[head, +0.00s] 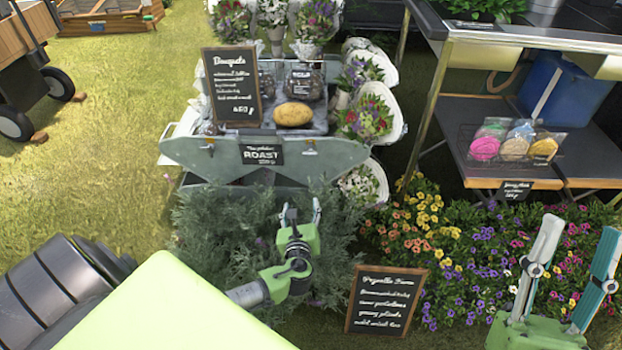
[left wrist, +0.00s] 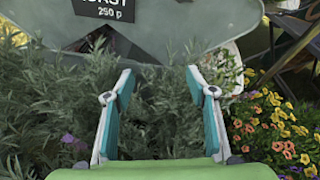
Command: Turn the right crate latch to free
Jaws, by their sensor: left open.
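A grey-green crate (head: 222,160) with a "ROAST" sign on its front stands at the centre of the head view. Its right latch (head: 310,148) is a small fitting near the right end of the front; its exact turn is too small to tell. My left gripper (head: 300,210) is open and empty below the crate front, among the shrubs, apart from the latch. In the left wrist view the open fingers (left wrist: 160,85) point at the crate front (left wrist: 180,30); I cannot make out the latch there. My right gripper (head: 570,235) is open and empty at the lower right.
Grey-green shrubs (head: 215,235) fill the space below the crate. A chalkboard (head: 385,300) and bright flowers (head: 460,260) are to the right. A black price board (head: 232,87) and bouquets (head: 365,115) are on and beside the crate. A metal table (head: 445,100) stands at right.

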